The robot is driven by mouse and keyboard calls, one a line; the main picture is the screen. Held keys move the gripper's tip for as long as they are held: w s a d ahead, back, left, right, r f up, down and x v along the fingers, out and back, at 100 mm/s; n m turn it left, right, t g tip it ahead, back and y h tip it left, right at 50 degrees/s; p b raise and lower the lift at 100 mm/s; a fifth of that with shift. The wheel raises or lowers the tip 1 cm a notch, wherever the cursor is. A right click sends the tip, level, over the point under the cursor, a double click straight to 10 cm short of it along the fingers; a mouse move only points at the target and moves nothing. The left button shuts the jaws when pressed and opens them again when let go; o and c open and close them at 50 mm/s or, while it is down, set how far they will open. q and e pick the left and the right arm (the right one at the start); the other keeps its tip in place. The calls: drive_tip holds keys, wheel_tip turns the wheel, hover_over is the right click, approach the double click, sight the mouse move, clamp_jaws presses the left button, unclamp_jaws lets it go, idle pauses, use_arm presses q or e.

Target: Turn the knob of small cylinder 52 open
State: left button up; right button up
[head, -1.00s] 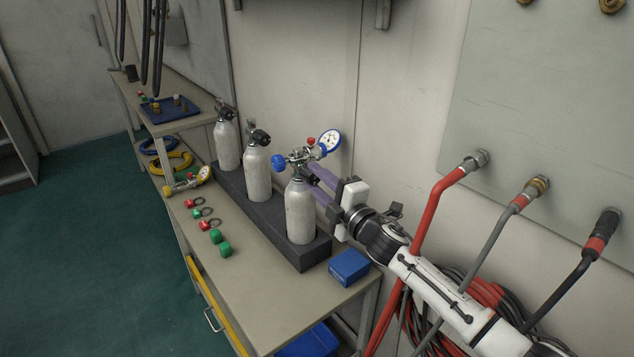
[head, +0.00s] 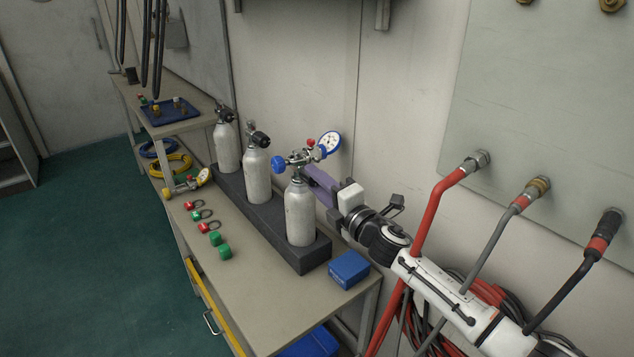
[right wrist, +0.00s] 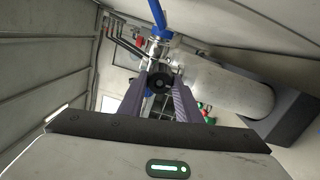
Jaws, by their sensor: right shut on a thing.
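Three pale grey cylinders stand in a dark block. The nearest cylinder (head: 300,212) carries a valve with a blue knob (head: 278,162) on its left and a gauge (head: 329,144) with a blue rim. I cannot read any number on it. My right gripper (head: 309,174) reaches this valve from the right with its purple fingers. In the right wrist view, a round black knob (right wrist: 160,83) sits between the two fingers, which are shut on it. The cylinder (right wrist: 225,82) lies to the right of the fingers there. My left gripper is out of view.
The dark block (head: 282,243) stands on the bench, with the middle cylinder (head: 256,175) close by. A blue box (head: 349,268) sits at the bench's right end. Red and green caps (head: 217,237) lie along the front. Hoses (head: 433,215) hang at right.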

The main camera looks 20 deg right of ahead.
drive_tip(key=o, duration=1)
drive_tip(key=shift+o, duration=0.2)
drive_tip(key=v, duration=1)
drive_tip(key=shift+s, duration=0.2)
